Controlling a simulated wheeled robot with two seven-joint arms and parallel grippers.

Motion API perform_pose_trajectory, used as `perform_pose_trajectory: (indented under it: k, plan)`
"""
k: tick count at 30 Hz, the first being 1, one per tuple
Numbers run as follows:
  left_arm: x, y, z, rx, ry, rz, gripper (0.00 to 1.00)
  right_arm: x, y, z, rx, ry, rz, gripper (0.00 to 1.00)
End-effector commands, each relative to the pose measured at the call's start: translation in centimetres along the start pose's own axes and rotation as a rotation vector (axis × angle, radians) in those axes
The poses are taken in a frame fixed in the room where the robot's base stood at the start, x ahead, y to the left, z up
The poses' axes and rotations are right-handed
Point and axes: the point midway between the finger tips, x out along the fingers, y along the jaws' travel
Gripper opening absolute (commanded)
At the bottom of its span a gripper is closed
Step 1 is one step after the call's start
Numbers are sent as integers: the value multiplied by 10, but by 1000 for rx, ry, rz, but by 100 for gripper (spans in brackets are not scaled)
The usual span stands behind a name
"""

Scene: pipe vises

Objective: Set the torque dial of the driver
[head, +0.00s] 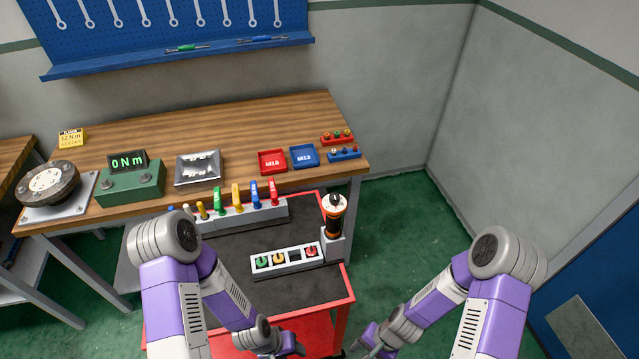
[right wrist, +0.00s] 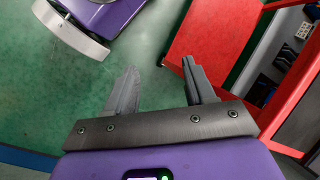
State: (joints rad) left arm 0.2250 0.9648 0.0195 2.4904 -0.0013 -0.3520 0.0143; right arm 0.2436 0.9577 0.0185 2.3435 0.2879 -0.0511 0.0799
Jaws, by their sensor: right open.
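The driver (head: 334,214) stands upright in a grey holder (head: 331,246) at the right side of the cart. It has a dark body with orange bands and a pale ring near its top; dial markings are too small to read. My left gripper (head: 292,347) is low at the cart's front edge, apart from the driver; its fingertips are unclear. My right gripper (head: 356,347) is low, right of the cart. In the right wrist view the right gripper (right wrist: 160,85) is open and empty, above the green floor.
A yellow card (head: 72,138) reads 12 Nm; a green tester (head: 131,186) displays 0 Nm. A socket block (head: 288,261) and a rack of coloured-handled tools (head: 240,217) sit on the cart. Red and blue trays (head: 305,156) lie on the bench. Floor right of the cart is clear.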

Motion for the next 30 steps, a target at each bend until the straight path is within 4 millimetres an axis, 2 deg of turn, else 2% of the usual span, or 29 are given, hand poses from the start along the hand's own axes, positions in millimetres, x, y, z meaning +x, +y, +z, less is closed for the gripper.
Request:
perform_pose_trajectory:
  k: [1, 5, 8, 9, 13, 15, 18, 21, 23, 30]
  plan:
    - [-15, 6, 1, 1, -1, 0, 51, -18, -13, -4, 123, -45, -17, 54]
    - [-37, 14, 2, 1, -1, 1, 51, -57, -65, -13, 470, -222, -137, 54]
    - [-52, 20, 3, 1, 0, 1, 51, -102, -121, -29, 693, -381, -305, 54]
    - [-58, 22, 3, 1, 0, 0, 51, -124, -144, -38, 766, -447, -384, 54]
    - [-73, 28, 3, 1, 0, 0, 51, -199, -206, -70, 913, -642, -647, 54]
    - [-79, 30, 4, 1, 0, 0, 51, -236, -227, -84, 945, -725, -765, 54]
    - [-84, 31, 4, 1, 0, 0, 51, -275, -245, -100, 961, -808, -890, 54]
    - [-86, 32, 4, 0, 0, 0, 51, -298, -254, -108, 962, -858, -962, 54]
    - [-87, 32, 4, 0, 0, 0, 51, -305, -258, -110, 961, -875, -984, 54]
    - [-91, 34, 4, 0, 0, 0, 51, -299, -288, -105, 958, -884, -992, 54]
